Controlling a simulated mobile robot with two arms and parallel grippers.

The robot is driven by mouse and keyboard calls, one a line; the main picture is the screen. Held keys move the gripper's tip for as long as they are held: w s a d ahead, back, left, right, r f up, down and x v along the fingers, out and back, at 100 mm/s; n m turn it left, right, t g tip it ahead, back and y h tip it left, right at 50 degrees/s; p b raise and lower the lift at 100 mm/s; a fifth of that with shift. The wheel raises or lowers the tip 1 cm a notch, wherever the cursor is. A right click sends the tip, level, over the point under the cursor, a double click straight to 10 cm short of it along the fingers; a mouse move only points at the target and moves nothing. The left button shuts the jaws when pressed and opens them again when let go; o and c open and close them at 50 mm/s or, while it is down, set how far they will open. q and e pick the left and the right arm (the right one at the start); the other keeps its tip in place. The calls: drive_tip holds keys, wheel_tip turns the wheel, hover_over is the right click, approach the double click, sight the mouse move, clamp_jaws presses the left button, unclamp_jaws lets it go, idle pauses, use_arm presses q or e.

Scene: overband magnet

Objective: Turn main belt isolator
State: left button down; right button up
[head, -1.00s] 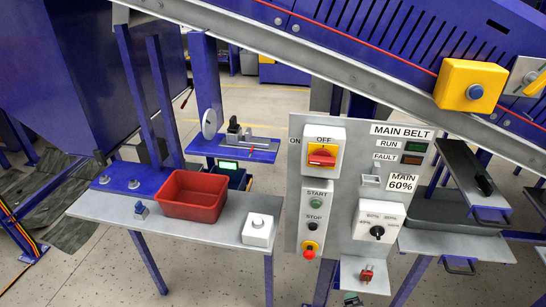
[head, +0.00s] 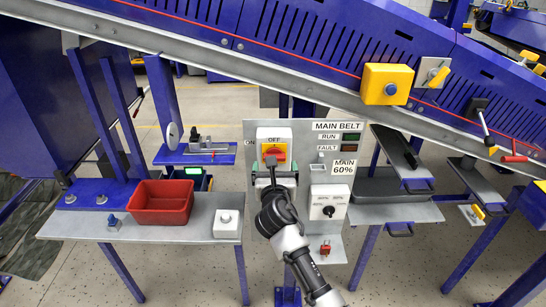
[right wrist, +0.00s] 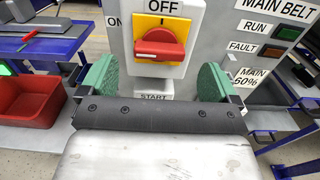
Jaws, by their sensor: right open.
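The main belt isolator (head: 274,152) is a red rotary handle on a yellow plate in a white box, marked ON at left and OFF on top. In the right wrist view the red handle (right wrist: 160,46) lies roughly horizontal, between and beyond the green fingertips. My right gripper (right wrist: 160,80) is open and empty, a little short of the handle, with no contact visible. In the head view the right gripper (head: 272,172) is in front of the panel just below the isolator, and the arm hides the start and stop buttons. My left gripper is not in view.
The grey control panel (head: 258,125) carries run and fault lamps and a speed dial (head: 328,211). A red bin (head: 160,202) and a white button box (head: 227,224) stand on the left bench. The sloping conveyor (head: 300,82) passes above, with a yellow box (head: 386,84) on it.

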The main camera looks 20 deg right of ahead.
drive_tip(key=x, duration=0.4)
drive_tip(key=shift+w, duration=0.3)
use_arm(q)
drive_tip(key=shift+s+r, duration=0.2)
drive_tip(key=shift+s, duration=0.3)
use_arm(e)
drive_tip(key=c, duration=0.9)
drive_tip(key=shift+c, duration=0.2)
